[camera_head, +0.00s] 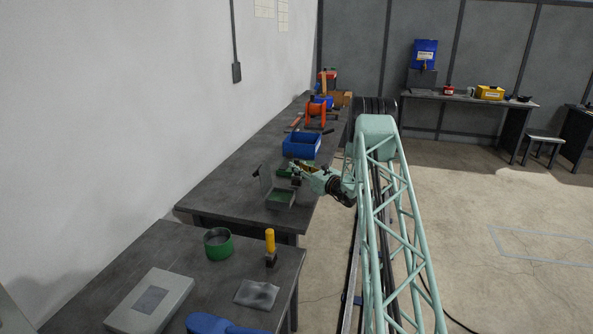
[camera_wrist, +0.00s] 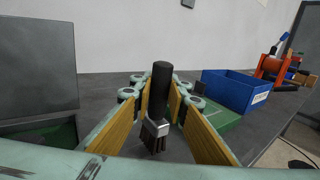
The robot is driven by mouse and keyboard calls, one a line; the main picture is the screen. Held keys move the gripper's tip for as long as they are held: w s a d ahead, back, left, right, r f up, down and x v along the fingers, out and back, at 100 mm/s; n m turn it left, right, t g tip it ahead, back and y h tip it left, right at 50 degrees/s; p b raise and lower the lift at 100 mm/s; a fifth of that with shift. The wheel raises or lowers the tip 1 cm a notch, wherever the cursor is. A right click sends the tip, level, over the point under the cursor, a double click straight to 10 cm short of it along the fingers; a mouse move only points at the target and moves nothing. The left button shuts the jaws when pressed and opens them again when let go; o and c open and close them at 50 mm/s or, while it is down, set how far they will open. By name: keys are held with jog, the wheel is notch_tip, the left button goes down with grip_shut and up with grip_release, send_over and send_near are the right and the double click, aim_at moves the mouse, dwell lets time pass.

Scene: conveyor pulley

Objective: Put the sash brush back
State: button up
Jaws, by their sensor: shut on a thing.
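The sash brush, with a black round handle (camera_wrist: 161,85), a metal ferrule and dark bristles, stands handle up between my gripper's fingers in the wrist view. My gripper (camera_wrist: 160,112) is shut on it, with the tan finger pads on either side. In the head view my gripper (camera_head: 297,172) is over the right side of the far workbench, beside an open green box (camera_head: 280,203) with a raised grey lid. Whether the bristles touch the bench cannot be told.
A blue bin (camera_head: 301,146) and an orange reel (camera_head: 316,114) stand farther along the bench. A green flat thing (camera_wrist: 226,117) lies right of the fingers. The near table holds a yellow-handled brush (camera_head: 270,242), a green tin (camera_head: 218,249) and a grey case (camera_head: 150,300).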

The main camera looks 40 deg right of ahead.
jog(key=shift+f, duration=0.55)
jog(key=shift+f, duration=0.1)
jog(key=o, duration=0.8)
jog(key=shift+o, duration=0.2)
jog(key=s+p, duration=0.1)
jog(key=s, duration=1.1)
jog(key=shift+d, duration=0.2)
